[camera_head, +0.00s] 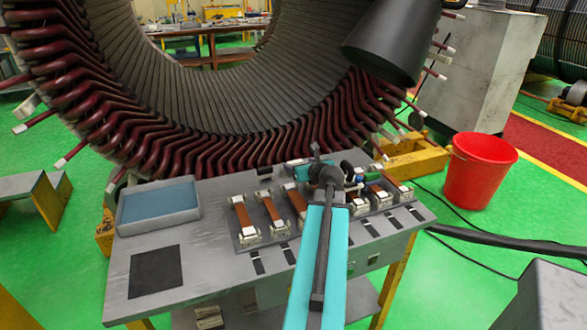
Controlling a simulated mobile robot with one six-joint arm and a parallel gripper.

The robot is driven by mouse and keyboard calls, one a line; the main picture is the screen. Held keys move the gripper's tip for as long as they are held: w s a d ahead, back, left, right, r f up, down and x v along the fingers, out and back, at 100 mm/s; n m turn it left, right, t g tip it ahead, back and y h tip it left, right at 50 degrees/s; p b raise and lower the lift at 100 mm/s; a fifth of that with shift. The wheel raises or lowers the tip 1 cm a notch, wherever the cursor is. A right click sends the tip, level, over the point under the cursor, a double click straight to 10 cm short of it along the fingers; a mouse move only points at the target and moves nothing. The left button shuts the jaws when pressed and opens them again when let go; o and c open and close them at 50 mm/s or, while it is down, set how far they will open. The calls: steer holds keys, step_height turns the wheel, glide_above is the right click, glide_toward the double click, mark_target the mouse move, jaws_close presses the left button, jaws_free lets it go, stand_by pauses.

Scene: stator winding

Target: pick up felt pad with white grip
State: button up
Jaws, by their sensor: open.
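Several brown strips with pale whitish blocks at their ends lie in a row on a grey plate on the workbench. One (242,214) is at the left of the row, a second (268,206) is beside it, and another (390,181) is at the right end. I cannot tell which thing is the felt pad with white grip. My arm reaches in from the bottom over the bench and covers the middle of the row. My gripper (357,182) is small, over the right half of the row, among teal and green parts. It is open, and I see nothing held.
A grey tray with a blue inside (160,203) stands at the bench's back left. A black square mat (155,271) lies at its front left. The large stator (205,95) rises just behind the bench. A red bucket (479,172) stands on the floor at right.

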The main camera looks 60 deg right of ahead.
mark_target(295, 161)
steer(key=shift+r+p+x, duration=0.15)
steer(key=shift+p+x, duration=0.15)
steer(key=shift+x, duration=0.55)
steer(key=shift+r+p+x, duration=0.1)
steer(key=shift+p+x, duration=0.15)
steer(key=shift+x, duration=1.6)
steer(key=shift+d, duration=0.1)
steer(key=c, duration=1.2)
